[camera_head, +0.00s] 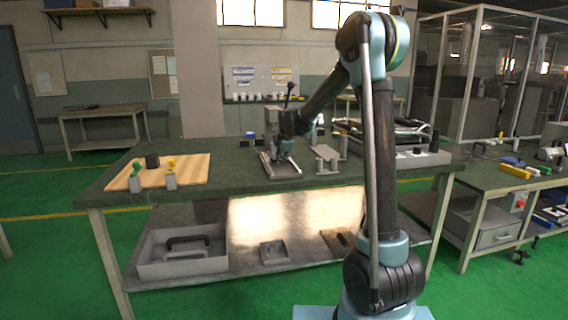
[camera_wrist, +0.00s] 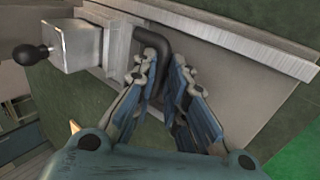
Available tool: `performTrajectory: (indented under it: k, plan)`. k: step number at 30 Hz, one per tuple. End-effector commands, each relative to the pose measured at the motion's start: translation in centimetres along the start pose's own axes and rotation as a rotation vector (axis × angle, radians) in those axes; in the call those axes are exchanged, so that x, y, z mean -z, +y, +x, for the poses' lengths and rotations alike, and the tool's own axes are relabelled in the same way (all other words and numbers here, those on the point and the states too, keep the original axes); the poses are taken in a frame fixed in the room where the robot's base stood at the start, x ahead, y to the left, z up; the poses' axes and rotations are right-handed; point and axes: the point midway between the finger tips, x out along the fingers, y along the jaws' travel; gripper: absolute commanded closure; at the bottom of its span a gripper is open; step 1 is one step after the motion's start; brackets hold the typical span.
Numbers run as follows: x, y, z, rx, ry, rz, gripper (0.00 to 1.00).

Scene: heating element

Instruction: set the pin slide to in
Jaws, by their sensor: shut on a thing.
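The pin slide is a metal fixture with a pale base plate (camera_head: 283,173), on the green-topped bench. In the wrist view a dark bent handle (camera_wrist: 152,40) rises from its metal plate (camera_wrist: 225,65). My gripper (camera_wrist: 164,68) has one finger on each side of the handle and is shut on it. In the head view my gripper (camera_head: 285,153) is low over the base plate, and the arm hides part of the fixture. The handle's lower end is hidden between the fingers. I cannot tell the slide's exact position.
A metal block (camera_wrist: 82,45) with a black ball knob (camera_wrist: 29,54) stands left of my fingers in the wrist view. A wooden board (camera_head: 190,168) with small parts lies at the bench's left. A grey stand (camera_head: 326,160) is close on the right.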

Motion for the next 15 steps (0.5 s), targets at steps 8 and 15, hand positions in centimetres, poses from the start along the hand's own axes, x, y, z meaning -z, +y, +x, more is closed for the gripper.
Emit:
performTrajectory:
  k: [8, 15]
  plan:
    - [0.1, 1.4, 0.9, -0.001, 0.001, 0.0, 1.0]
    - [0.1, 1.6, 1.0, -0.004, 0.001, 0.0, 1.0]
